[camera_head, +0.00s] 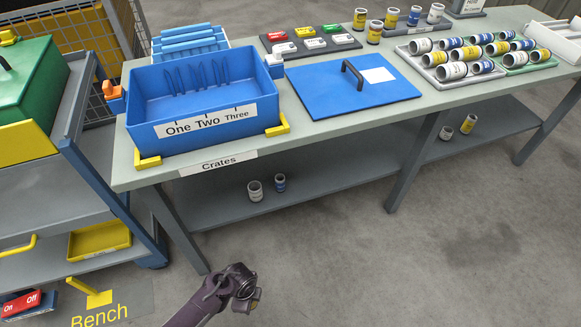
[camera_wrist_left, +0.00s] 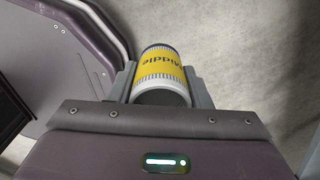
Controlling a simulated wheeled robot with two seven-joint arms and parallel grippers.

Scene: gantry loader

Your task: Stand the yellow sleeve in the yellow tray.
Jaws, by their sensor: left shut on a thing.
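My left gripper (camera_head: 247,296) is low in front of the bench, over the bare floor. In the left wrist view my left gripper (camera_wrist_left: 158,85) is shut on the yellow sleeve (camera_wrist_left: 160,69), a short tube with white ends and the word "Middle". The sleeve lies between the two grey fingers, its near open end facing the camera. In the head view only a small yellowish bit of it shows at the gripper. A yellow tray (camera_head: 101,252) sits on a lower shelf of the cart at left, apart from the gripper; it looks empty. My right gripper is not in view.
The bench (camera_head: 300,122) carries a blue crate (camera_head: 205,112), a blue lid (camera_head: 320,97) and trays of sleeves, including a white tray (camera_head: 452,83). Several sleeves stand on its lower shelf (camera_head: 320,160). The grey cart (camera_head: 45,195) is at left. Open floor lies in front.

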